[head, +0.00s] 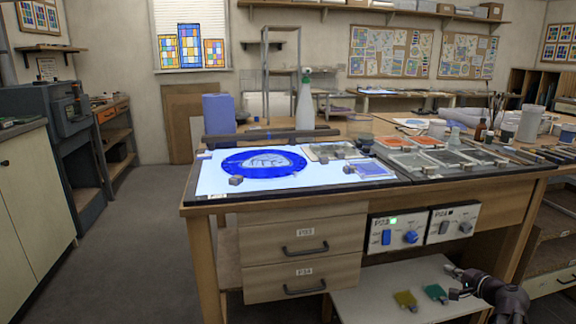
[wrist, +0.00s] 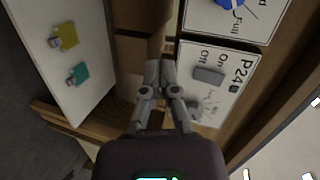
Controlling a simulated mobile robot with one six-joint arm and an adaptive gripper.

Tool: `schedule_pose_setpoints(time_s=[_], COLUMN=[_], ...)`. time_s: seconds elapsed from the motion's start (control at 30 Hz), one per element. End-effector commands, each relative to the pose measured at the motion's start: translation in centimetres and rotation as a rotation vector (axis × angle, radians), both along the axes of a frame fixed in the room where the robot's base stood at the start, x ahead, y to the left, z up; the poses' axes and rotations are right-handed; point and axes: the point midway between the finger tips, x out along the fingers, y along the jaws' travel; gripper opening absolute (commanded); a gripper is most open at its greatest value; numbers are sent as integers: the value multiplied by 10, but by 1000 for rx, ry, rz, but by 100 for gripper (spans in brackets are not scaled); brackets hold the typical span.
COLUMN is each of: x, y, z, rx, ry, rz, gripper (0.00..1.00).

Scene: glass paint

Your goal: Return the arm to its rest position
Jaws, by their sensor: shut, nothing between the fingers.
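My gripper (head: 454,281) is at the lower right of the head view, in front of the workbench and below the control panels. In the wrist view its fingers (wrist: 160,68) are together and empty. The panel labelled P24 (wrist: 242,72) lies beside the fingers, with a grey switch (wrist: 208,76); its knob is partly hidden by the gripper. I cannot tell whether the fingers touch anything.
The left panel (head: 397,232) has a lit green indicator and blue controls. A low shelf (head: 372,305) holds a yellow piece (head: 404,299) and a green piece (head: 436,292). Drawers (head: 303,247) stand left of the panels. The floor (head: 130,240) at left is clear.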

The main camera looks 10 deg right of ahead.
Motion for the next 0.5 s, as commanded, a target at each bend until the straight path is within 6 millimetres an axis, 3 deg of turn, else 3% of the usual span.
schedule_pose_setpoints(time_s=[0.1,0.5], x=[11,22], y=[43,170], z=[-14,-62], rx=[-55,-267], ry=[67,296], rz=[94,403], gripper=[0,0])
